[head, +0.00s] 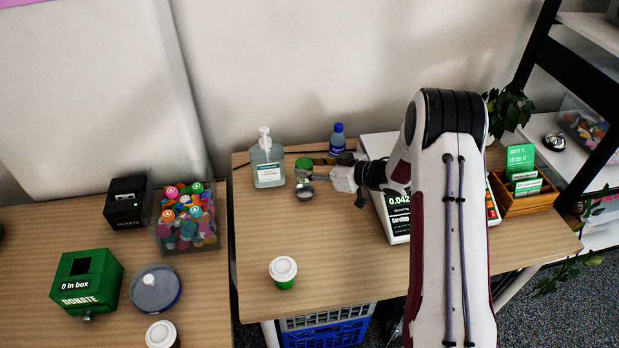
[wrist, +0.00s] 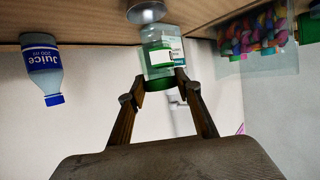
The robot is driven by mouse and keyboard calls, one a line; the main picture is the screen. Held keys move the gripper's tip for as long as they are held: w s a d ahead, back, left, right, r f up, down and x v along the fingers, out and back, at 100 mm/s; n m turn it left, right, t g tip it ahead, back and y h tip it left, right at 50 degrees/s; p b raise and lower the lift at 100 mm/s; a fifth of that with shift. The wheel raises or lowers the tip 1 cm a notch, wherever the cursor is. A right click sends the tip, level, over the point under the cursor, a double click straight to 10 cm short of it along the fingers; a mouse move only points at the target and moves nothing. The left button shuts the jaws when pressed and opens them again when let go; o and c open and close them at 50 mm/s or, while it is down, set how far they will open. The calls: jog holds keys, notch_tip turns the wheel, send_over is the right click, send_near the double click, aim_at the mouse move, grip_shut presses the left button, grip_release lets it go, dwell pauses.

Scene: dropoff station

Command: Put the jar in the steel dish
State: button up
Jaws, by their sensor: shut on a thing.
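The jar (head: 303,164) has a green lid and a pale label. It is in my gripper (head: 317,174), near the back of the right table. In the wrist view the fingers of my gripper (wrist: 156,84) are shut on the jar (wrist: 158,74) near its green lid. The small round steel dish (head: 304,192) shows just below the jar in the head view. The dish (wrist: 146,12) also shows at the top of the wrist view, apart from the jar. I cannot tell how high the jar is above the table.
A sanitizer pump bottle (head: 267,165) stands close left of the jar. A blue-capped juice bottle (head: 337,138) stands behind, to the right. A scale (head: 397,224) lies partly under my arm. A lidded cup (head: 283,272) stands in front; the table between is clear.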

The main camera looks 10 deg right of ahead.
aim_at(310, 181)
jog(key=shift+f, duration=0.2)
jog(key=shift+f, duration=1.85)
jog(key=shift+f, duration=0.45)
jog(key=o, duration=1.1)
jog(key=shift+r, duration=0.4)
jog(key=v, duration=1.2)
